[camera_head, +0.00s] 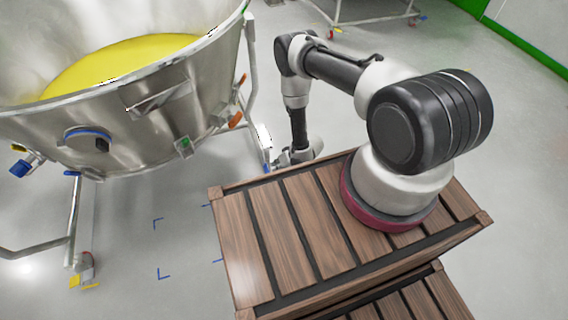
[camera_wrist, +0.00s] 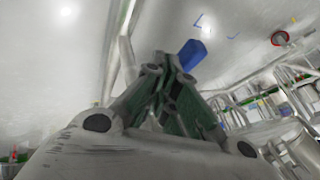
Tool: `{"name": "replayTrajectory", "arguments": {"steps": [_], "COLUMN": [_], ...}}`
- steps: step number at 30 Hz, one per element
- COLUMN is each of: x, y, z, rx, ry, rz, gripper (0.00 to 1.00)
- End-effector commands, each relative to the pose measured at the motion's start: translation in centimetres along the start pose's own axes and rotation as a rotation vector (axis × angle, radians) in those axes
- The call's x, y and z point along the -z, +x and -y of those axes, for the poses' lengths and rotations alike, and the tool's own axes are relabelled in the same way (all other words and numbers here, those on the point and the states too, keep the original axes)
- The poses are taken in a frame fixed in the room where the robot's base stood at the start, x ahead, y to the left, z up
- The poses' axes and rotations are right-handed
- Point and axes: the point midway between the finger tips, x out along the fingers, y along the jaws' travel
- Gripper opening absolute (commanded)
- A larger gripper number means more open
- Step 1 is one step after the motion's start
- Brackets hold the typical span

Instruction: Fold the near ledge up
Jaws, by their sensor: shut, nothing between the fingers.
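I cannot make out with certainty which part is the near ledge. A large steel vessel (camera_head: 140,115) holding yellow material stands at the left in the head view, on a tubular frame. My gripper (camera_head: 283,158) is low beside the right leg of that frame (camera_head: 251,60), small and partly hidden by my own wrist. In the wrist view my gripper (camera_wrist: 165,62) has its green-sided fingers together, with nothing between them. A blue piece (camera_wrist: 190,54) shows just beyond the fingertips, next to a pale metal post (camera_wrist: 127,55). I cannot tell whether the fingers touch it.
The grey floor (camera_head: 160,215) is open below the vessel, with blue corner marks. The frame's left leg (camera_head: 78,220) ends in a caster. Another wheeled steel frame (camera_head: 375,20) stands at the back. A green-edged wall (camera_head: 515,38) is at the far right.

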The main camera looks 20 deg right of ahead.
Motion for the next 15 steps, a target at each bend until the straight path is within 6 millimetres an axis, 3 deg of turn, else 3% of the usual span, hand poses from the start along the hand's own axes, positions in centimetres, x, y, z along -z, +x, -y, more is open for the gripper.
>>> {"name": "replayTrajectory", "arguments": {"steps": [15], "x": [-0.01], "y": [0.33], "z": [0.68], "rx": [0.000], "ry": [0.000], "rz": [0.000], "gripper": [0.00]}}
